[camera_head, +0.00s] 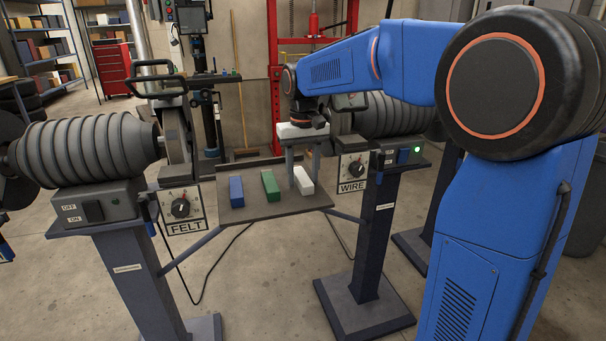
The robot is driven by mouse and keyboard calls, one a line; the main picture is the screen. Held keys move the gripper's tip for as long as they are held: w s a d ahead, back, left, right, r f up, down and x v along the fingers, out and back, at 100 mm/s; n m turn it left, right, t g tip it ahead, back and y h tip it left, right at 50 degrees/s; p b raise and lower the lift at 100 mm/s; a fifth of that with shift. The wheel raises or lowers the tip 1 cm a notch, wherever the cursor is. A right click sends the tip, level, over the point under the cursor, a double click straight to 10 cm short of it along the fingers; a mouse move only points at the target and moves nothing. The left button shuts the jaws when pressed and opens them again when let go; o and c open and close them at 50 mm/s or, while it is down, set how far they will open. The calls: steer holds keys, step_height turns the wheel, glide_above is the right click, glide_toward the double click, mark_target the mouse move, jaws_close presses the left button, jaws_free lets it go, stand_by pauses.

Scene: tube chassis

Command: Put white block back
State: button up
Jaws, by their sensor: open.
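The white block (304,181) lies on the right part of the dark tray (285,208), between the two grinder pedestals. A green block (270,186) and a blue block (236,191) lie to its left in a row. My gripper (303,172) points down at the white block's far end. Its two grey fingers are spread apart and open, one toward each side of the block. I cannot tell from this view whether they touch it. The block rests on the tray and part of its far end is hidden by the gripper.
The felt-wheel control box (112,205) stands left of the tray, with a dial sign (182,208). A wire dial sign (352,172) and another pedestal (378,240) stand close on the right. A raised plate stands behind the tray. Bare tray lies in front of the blocks.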

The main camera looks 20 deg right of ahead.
mark_target(303, 177)
steer(key=shift+r, duration=0.15)
step_height(303, 177, up, 12)
stand_by(0.5)
steer(key=shift+s, duration=0.1)
